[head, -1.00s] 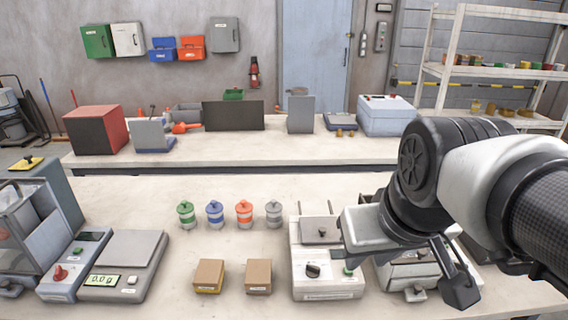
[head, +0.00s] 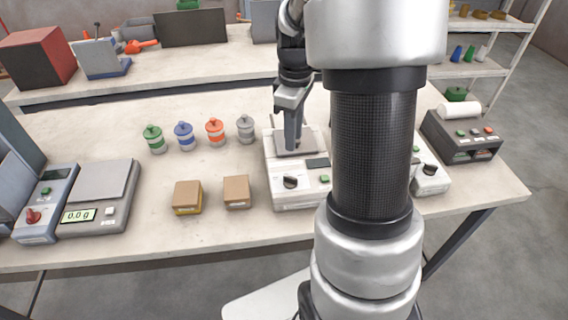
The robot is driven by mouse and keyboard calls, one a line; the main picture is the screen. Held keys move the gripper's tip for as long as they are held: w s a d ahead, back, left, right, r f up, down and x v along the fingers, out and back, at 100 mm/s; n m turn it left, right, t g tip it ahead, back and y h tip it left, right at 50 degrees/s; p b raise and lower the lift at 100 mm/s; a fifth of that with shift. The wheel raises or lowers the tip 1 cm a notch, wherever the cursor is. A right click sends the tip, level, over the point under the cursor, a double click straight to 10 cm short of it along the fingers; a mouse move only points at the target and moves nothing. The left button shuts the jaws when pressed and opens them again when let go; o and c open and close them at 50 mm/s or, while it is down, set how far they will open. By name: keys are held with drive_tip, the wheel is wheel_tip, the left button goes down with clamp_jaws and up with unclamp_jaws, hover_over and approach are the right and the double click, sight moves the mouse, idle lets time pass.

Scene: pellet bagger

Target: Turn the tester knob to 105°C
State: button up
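The white device in the middle of the near bench, likely the tester (head: 297,199), has a grey plate on top, a dark display and a green button. Its black knob (head: 290,182) is on the front face, with a light pointer mark; the scale around it is too small to read. My gripper (head: 291,148) points down over the plate, behind the knob and apart from it. I see it edge-on, so its opening is unclear and I cannot tell whether it touches the plate. My arm covers the area right of the tester.
Another white device with a black knob (head: 430,169) is partly hidden behind my arm. A dark printer-like box (head: 462,138) stands farther right. Two small brown boxes (head: 187,197) and several lidded jars (head: 215,132) are left of the tester, beyond them a scale (head: 97,197) reading 0.0 g.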

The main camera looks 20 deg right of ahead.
sight(292, 177)
wheel_tip(292, 177, down, 14)
drive_tip(key=shift+f, duration=0.25)
clamp_jaws()
